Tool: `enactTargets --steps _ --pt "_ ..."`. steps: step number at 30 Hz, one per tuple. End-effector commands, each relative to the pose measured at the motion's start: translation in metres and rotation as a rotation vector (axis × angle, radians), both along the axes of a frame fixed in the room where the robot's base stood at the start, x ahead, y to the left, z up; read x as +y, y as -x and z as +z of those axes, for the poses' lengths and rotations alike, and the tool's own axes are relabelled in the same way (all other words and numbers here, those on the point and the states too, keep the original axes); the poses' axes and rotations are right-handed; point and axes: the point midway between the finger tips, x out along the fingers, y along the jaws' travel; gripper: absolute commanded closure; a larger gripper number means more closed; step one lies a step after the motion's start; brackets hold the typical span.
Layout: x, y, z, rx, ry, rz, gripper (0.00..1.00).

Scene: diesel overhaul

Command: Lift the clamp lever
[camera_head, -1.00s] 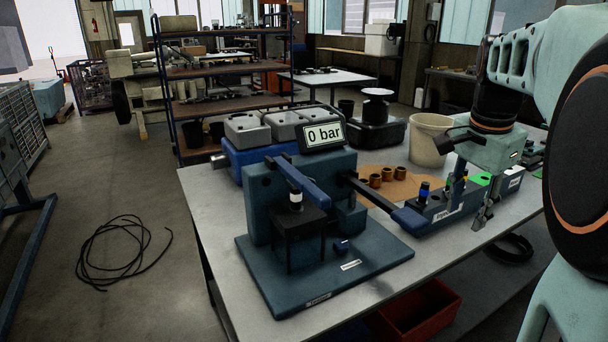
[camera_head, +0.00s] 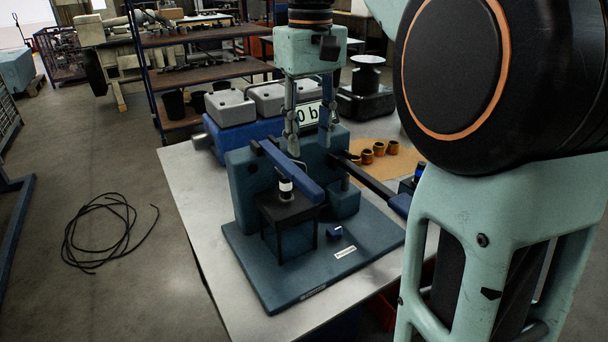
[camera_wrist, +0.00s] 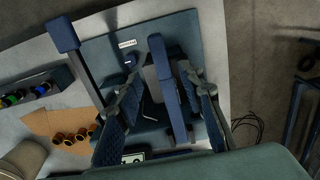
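The clamp lever, a blue bar (camera_head: 292,170), slopes across the top of the blue test stand (camera_head: 345,258), above a small black frame (camera_head: 287,212) holding a black-and-white cylindrical part (camera_head: 285,189). My gripper (camera_head: 309,148) is open, pointing down just above and behind the lever. In the wrist view the lever (camera_wrist: 168,85) lies between the two spread fingers of my gripper (camera_wrist: 164,88). I cannot tell whether either finger touches it. The 0 bar display (camera_head: 308,115) is partly hidden behind the fingers.
A longer lever with a black arm (camera_head: 370,181) and blue end extends right from the stand. Brass-coloured bushings (camera_head: 380,150) lie on a brown mat behind it. Grey-topped blocks (camera_head: 231,107) stand at the back. My arm hides the table's right side. A cable coil (camera_head: 100,235) lies on the floor.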

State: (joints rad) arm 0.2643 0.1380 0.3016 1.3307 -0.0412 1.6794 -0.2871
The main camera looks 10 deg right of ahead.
Motion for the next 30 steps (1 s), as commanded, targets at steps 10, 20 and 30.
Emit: enactTargets --steps 10,20,30 --pt "0.0 0.001 -0.067 0.002 0.0 -0.003 0.65" --pt "0.0 0.0 -0.087 -0.001 0.0 -0.003 0.65" --pt "0.0 0.0 -0.087 -0.001 0.0 -0.003 0.8"
